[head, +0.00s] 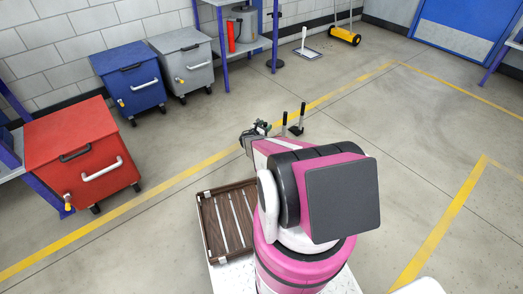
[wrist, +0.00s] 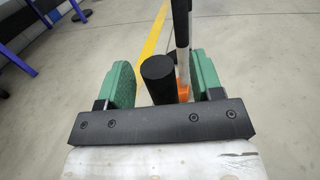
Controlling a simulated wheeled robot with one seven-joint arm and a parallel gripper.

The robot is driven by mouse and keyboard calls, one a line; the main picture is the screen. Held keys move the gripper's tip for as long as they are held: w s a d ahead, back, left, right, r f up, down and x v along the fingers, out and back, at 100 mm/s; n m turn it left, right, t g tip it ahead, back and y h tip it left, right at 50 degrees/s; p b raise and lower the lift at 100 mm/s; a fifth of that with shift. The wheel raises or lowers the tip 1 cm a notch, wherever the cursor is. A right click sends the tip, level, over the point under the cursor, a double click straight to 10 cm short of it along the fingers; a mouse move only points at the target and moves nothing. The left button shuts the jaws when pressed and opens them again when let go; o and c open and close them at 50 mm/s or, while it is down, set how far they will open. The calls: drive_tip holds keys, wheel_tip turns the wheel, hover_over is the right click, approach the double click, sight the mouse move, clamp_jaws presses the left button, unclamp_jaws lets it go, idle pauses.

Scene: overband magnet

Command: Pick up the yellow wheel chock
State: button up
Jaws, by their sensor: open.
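I cannot make out a yellow wheel chock for certain in either view. My gripper (head: 262,128) is held out in front of my arm, low over the floor in the head view. In the wrist view its green fingers stand apart, and my gripper (wrist: 164,78) is open. A black cylinder (wrist: 158,80) shows between the fingers, with a black and white pole (wrist: 182,40) and an orange piece (wrist: 184,91) at its right. I cannot tell whether the cylinder lies within the fingers' reach or beyond. My arm hides part of the floor in the head view.
Two black posts (head: 301,116) stand just right of my gripper. A wooden slatted tray (head: 205,222) lies near my base. Red (head: 75,150), blue (head: 132,78) and grey bins (head: 186,60) line the left. A yellow wheeled device (head: 345,36) stands far back.

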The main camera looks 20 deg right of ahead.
drive_tip(key=shift+w+d, duration=0.1)
drive_tip(key=shift+c, duration=0.2)
clamp_jaws()
drive_tip(key=shift+r, duration=0.1)
